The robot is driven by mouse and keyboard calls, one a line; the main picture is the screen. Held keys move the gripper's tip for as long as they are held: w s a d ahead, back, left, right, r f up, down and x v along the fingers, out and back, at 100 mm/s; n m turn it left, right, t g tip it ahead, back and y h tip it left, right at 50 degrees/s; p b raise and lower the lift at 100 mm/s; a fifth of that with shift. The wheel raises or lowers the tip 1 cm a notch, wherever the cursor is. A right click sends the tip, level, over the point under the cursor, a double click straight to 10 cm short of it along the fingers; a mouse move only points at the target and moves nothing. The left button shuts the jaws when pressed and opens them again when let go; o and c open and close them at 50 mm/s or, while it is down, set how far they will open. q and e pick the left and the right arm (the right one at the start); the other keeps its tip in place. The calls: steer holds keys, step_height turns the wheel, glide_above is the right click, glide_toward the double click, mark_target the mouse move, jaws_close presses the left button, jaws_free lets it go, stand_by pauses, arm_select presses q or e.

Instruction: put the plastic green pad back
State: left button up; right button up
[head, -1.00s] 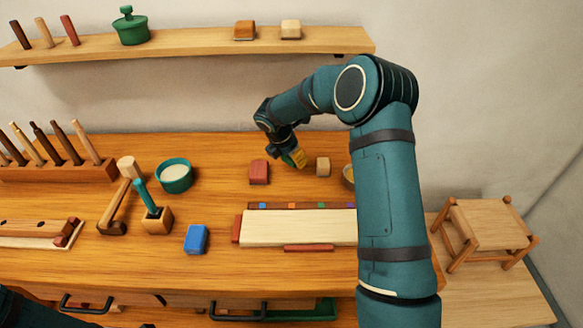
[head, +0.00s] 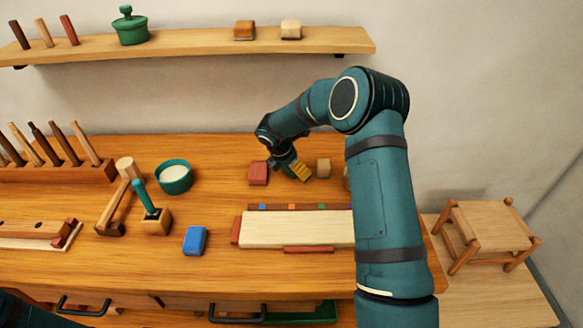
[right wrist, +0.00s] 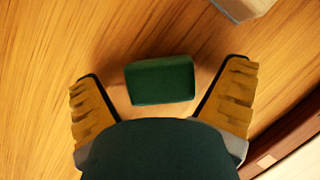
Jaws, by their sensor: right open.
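The green pad (right wrist: 160,80) is a small dark green block on the wooden tabletop. In the right wrist view it lies between and slightly ahead of the two spread yellow fingers of my right gripper (right wrist: 163,74). The fingers are open and a gap shows on each side of the pad. In the head view my right gripper (head: 299,171) is low over the back of the bench, between a red block and a tan block, and I cannot make out the pad there. My left gripper is not in view.
A red block (head: 258,173) and a tan block (head: 323,168) flank my right gripper. A pale board (head: 295,229) lies in front. A blue block (head: 195,240), a teal bowl (head: 174,178) and a mallet (head: 116,205) are to the left. Blocks (head: 291,30) sit on the shelf (head: 190,43).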

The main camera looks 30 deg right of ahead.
steer(key=shift+r, duration=0.1)
steer(key=shift+r, duration=0.25)
steer(key=p+v, duration=0.2)
steer(key=v, duration=0.9)
steer(key=shift+a+r, duration=0.25)
steer(key=shift+r, duration=0.05)
steer(key=shift+f, duration=0.1)
